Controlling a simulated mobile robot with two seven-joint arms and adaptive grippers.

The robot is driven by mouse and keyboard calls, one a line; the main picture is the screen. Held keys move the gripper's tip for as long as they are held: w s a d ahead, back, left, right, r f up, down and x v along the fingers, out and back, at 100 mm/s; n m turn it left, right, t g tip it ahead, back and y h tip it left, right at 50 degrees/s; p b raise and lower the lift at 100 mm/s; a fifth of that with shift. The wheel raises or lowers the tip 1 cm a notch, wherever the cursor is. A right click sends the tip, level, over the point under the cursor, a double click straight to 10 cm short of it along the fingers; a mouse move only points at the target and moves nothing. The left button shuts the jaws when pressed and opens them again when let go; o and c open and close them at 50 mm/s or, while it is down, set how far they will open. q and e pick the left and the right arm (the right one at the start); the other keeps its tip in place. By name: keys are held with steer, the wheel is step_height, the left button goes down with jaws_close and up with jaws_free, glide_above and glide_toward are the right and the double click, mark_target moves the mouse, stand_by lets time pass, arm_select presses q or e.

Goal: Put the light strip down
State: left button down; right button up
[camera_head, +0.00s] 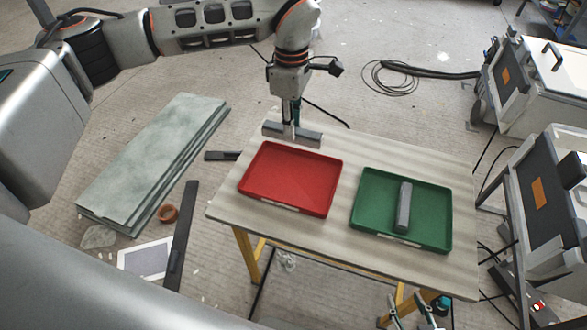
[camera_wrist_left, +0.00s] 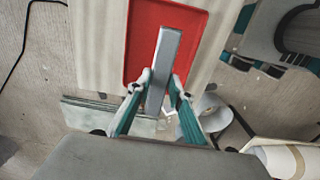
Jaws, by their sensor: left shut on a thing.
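My left gripper (camera_head: 291,124) is shut on a light grey strip (camera_head: 309,138), which shows just beyond the far edge of the red tray (camera_head: 290,178) in the head view. In the left wrist view the strip (camera_wrist_left: 165,55) runs lengthwise between the fingers (camera_wrist_left: 160,82), with its far end over part of the red tray (camera_wrist_left: 197,16). Its exact height is hard to tell. A darker grey bar (camera_head: 404,207) lies in the green tray (camera_head: 372,205). My right gripper (camera_head: 410,311) shows at the bottom edge, fingers apart and empty.
The trays stand on a pale table (camera_head: 340,235) with yellow legs, with a bare strip between them. Greenish boards (camera_head: 155,160) lie on the floor at left. Machine cases (camera_head: 535,75) stand at right. A coiled cable (camera_head: 392,78) lies behind the table.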

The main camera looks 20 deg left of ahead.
arm_select(q)
steer(key=shift+f+b, duration=0.45)
steer(key=shift+f, duration=7.75)
steer(key=shift+f, duration=0.1)
steer(key=c, duration=1.8)
jaws_free()
step_height(320, 180, up, 12)
steer(key=shift+r+p, duration=0.1)
steer(key=shift+p, duration=0.25)
